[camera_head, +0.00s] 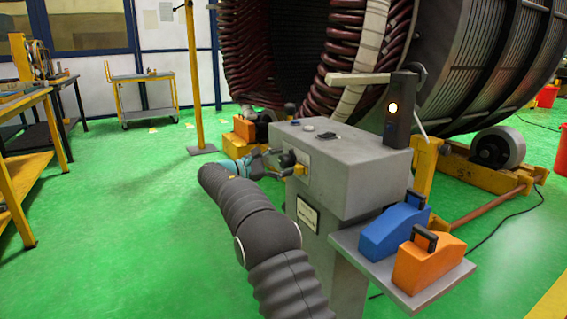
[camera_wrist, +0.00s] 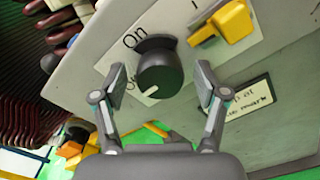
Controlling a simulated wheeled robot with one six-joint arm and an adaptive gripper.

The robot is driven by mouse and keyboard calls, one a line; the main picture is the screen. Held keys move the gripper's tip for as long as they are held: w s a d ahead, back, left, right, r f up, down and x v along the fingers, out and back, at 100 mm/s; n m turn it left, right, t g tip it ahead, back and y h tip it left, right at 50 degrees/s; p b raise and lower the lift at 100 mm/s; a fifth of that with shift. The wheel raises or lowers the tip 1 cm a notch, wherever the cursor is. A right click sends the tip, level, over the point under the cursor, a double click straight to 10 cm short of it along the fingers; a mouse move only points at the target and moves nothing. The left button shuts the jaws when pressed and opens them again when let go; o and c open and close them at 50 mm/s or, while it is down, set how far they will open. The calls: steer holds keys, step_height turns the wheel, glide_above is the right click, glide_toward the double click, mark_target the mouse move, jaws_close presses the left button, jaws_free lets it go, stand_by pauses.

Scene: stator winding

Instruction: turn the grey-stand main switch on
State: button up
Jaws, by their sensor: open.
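The grey stand (camera_head: 365,180) has a black rotary knob (camera_head: 287,158) on its left face. In the wrist view the knob (camera_wrist: 160,72) sits on a white label, with "On" above it to the left. A second word, starting with "O" and partly hidden, is lower left. The knob's white mark points lower left, towards that second word. My gripper (camera_head: 272,162) is at this face. In the wrist view its open fingers (camera_wrist: 160,88) stand either side of the knob, with gaps visible; contact is not visible.
A yellow switch (camera_wrist: 230,24) is close to the right finger. A plate with writing (camera_wrist: 246,98) is below it. A side shelf (camera_head: 430,292) holds a blue block (camera_head: 393,232) and an orange block (camera_head: 428,264). A lit lamp box (camera_head: 399,110) and large stator (camera_head: 490,60) stand behind.

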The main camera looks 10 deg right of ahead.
steer(key=shift+w+d, duration=0.1)
steer(key=shift+d, duration=0.2)
steer(key=c, duration=1.2)
steer(key=shift+o, duration=0.2)
